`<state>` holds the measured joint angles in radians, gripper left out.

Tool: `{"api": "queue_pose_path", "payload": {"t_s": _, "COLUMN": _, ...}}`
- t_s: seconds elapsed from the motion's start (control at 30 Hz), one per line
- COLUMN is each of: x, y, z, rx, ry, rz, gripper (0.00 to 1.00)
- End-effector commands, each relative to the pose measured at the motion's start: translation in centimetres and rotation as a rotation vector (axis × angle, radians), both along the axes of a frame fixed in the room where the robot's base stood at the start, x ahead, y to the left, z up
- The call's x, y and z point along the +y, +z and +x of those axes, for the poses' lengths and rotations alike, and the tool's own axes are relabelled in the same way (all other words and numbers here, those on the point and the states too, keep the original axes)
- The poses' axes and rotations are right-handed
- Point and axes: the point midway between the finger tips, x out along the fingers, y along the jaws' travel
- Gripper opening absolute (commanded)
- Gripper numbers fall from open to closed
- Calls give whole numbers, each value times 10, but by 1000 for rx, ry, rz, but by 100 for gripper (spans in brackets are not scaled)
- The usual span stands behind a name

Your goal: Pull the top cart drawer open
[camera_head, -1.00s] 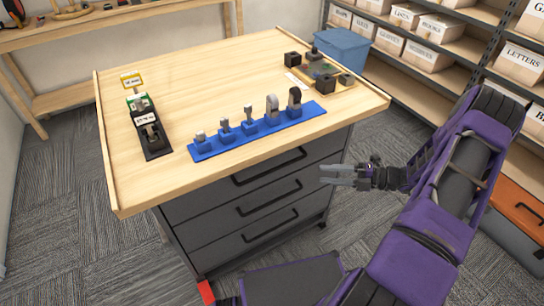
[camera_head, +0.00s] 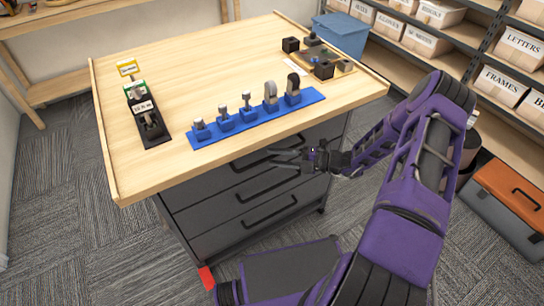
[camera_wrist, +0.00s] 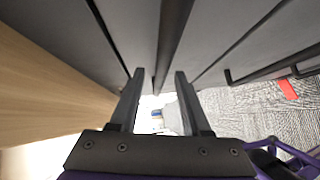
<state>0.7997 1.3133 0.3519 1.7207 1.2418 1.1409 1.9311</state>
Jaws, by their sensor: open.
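The dark grey cart has a wooden top and a stack of drawers. The top drawer (camera_head: 205,188) looks closed, with a dark bar handle (camera_head: 240,165) across its front. My gripper (camera_head: 272,158) is at the right part of this handle, with its fingers pointing left along the cart front. In the wrist view, my gripper (camera_wrist: 159,75) is open, with one finger on each side of a dark bar (camera_wrist: 173,35), which appears to be the top handle. I cannot tell whether the fingers touch it. The fingers partly hide the handle in the head view.
A blue tool rack (camera_head: 258,118) stands near the front edge of the wooden top (camera_head: 200,75). Two lower handles (camera_head: 268,186) sit below the top drawer. A red piece (camera_head: 206,277) shows at the cart's base. Shelves (camera_head: 490,45) and a toolbox (camera_head: 508,205) stand right.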

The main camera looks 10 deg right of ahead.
Motion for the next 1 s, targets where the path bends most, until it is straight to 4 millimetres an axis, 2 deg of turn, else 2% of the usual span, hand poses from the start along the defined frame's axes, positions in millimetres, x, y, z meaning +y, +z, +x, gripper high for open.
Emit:
{"api": "queue_pose_path", "payload": {"t_s": 0.2, "x": 15, "y": -2, "z": 7, "rx": 0, "ry": 0, "rz": 0, "gripper": 47}}
{"api": "queue_pose_path", "payload": {"t_s": 0.47, "x": 16, "y": -2, "z": 8, "rx": 0, "ry": 0, "rz": 0, "gripper": 47}}
{"api": "queue_pose_path", "payload": {"t_s": 0.57, "x": 16, "y": -3, "z": 8, "rx": 0, "ry": 0, "rz": -1, "gripper": 33}}
{"api": "queue_pose_path", "payload": {"t_s": 0.73, "x": 15, "y": -2, "z": 8, "rx": 0, "ry": 0, "rz": -1, "gripper": 2}}
{"api": "queue_pose_path", "payload": {"t_s": 1.0, "x": 15, "y": -2, "z": 8, "rx": -1, "ry": 0, "rz": 0, "gripper": 0}}
